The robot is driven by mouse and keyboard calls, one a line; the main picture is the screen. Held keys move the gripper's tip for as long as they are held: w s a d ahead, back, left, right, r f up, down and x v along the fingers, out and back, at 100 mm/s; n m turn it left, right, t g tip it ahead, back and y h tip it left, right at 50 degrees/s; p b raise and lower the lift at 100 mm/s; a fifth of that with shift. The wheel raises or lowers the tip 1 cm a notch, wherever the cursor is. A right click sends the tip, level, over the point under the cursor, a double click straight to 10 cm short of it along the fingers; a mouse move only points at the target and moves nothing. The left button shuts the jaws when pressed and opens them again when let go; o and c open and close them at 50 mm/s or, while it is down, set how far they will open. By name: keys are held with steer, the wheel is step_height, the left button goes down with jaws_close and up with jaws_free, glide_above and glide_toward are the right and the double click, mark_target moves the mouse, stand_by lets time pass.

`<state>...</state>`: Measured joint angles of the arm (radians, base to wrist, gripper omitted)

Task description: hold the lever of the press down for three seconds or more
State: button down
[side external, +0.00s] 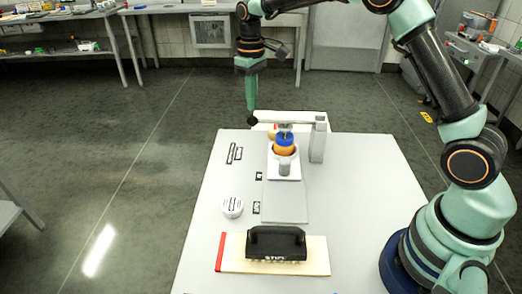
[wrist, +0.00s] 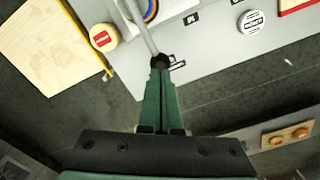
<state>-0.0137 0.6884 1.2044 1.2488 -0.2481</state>
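The press has a grey upright post (side external: 318,145) on the white table. Its lever (side external: 295,117) reaches left from the post, roughly level, and ends in a black knob (side external: 252,122) beyond the table's far left corner. Below the lever, an orange wheel with a blue top (side external: 284,143) sits in the press. My gripper (side external: 252,108) points down with its fingers together, its tips right at the knob. The wrist view shows the same knob (wrist: 160,62) at the tips of my fingers (wrist: 160,85). Whether the tips press on it is unclear.
A white round tub (side external: 232,207) stands on the table (side external: 360,230) at left. A red-labelled cheese (wrist: 104,37) sits by a yellow-edged board (wrist: 40,50). The table's right side is clear.

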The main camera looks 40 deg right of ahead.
steer(key=shift+r, duration=2.25)
steer(key=shift+s+r, duration=0.1)
steer(key=shift+r, duration=0.05)
steer(key=s+r+m+t, duration=0.15)
steer(key=s+r, duration=0.25)
steer(key=s, duration=0.4)
steer(key=s+r+m+t, duration=0.1)
steer(key=s+r+t, duration=0.2)
steer(key=s, duration=0.6)
steer(key=s+f+t, duration=0.1)
steer(key=s+f, duration=0.2)
steer(key=s, duration=0.3)
steer(key=shift+d, duration=0.35)
